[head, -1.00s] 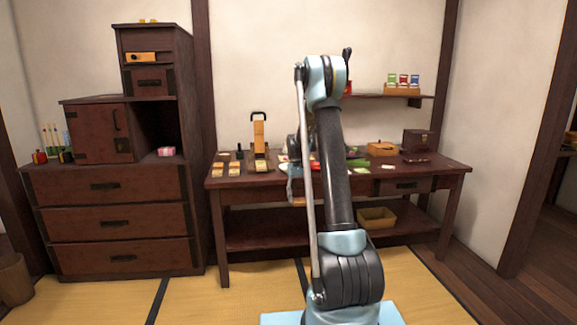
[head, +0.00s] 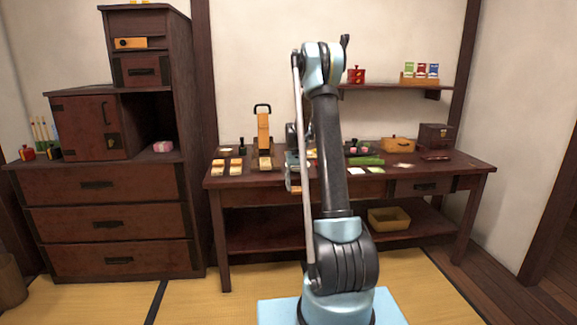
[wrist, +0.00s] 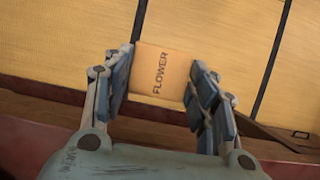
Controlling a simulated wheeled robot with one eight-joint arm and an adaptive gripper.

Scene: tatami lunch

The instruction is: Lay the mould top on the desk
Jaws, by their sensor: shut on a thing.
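In the wrist view, my gripper (wrist: 160,85) is shut on a flat, light wooden block marked FLOWER (wrist: 160,72), which I take to be the mould top. The block sits between the two fingers, with tatami seen beyond it. In the head view, the gripper is partly hidden by my arm, and a small part of the block (head: 293,189) shows by the desk's front edge. The desk (head: 226,181) is a dark reddish-brown table with a lower shelf. I cannot tell how high the block is above the desk top.
Small wooden pieces (head: 218,167) lie at the desk's left, near an upright wooden tool (head: 263,128). An orange box (head: 397,144) and a dark box (head: 435,137) stand at the back right. A stepped chest (head: 105,215) stands left. Some desk top is clear at the right.

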